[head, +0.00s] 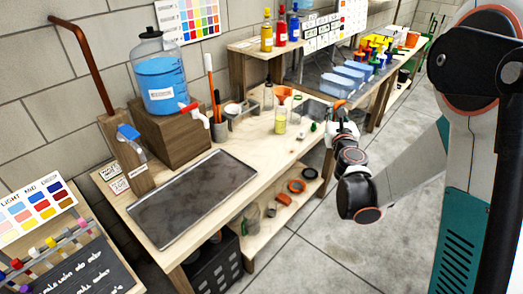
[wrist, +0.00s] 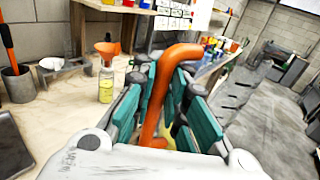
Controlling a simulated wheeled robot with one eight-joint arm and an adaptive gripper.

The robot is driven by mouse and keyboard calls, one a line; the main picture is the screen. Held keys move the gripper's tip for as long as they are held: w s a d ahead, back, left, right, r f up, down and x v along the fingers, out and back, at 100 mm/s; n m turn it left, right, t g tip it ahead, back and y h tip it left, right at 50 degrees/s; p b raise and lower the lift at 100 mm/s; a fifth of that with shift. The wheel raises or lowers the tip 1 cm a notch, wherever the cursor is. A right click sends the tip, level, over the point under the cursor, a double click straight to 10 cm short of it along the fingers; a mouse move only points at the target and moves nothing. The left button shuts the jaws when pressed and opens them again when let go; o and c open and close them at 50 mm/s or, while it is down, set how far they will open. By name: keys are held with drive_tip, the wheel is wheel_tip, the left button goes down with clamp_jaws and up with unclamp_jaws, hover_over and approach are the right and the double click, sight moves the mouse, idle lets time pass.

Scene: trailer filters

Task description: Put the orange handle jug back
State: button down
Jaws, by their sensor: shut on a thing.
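My gripper (wrist: 158,98) is shut on the orange handle (wrist: 155,95) of the jug in the wrist view. The handle runs up between the fingers and bends to the right at its top. The jug's body is mostly hidden behind my gripper. In the head view my gripper (head: 343,122) is beside the right edge of the wooden bench (head: 226,150), and a small bit of the orange handle (head: 340,104) shows above it.
A bottle with yellow liquid (head: 281,120) stands on the bench near the right edge, left of my gripper; an orange funnel (wrist: 107,48) shows at its top. A grey tray (head: 196,196) lies at front. The lower shelf (head: 283,201) holds orange rings. Floor to the right is clear.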

drive_tip(key=w+a+f+b, duration=0.2)
drive_tip(key=w+a+f, duration=0.1)
drive_tip(key=w+a, duration=1.15)
drive_tip(key=w+a+h+b, duration=0.1)
drive_tip(key=w+a, duration=0.2)
drive_tip(key=a, duration=0.6)
drive_tip(key=w+a, duration=0.2)
drive_tip(key=a, duration=0.6)
wheel_tip(320, 180, down, 18)
drive_tip(key=b, duration=0.6)
drive_tip(key=shift+f+m, duration=0.15)
drive_tip(key=shift+m, duration=0.25)
drive_tip(key=shift+f, duration=0.15)
drive_tip(key=c, duration=1.6)
unclamp_jaws()
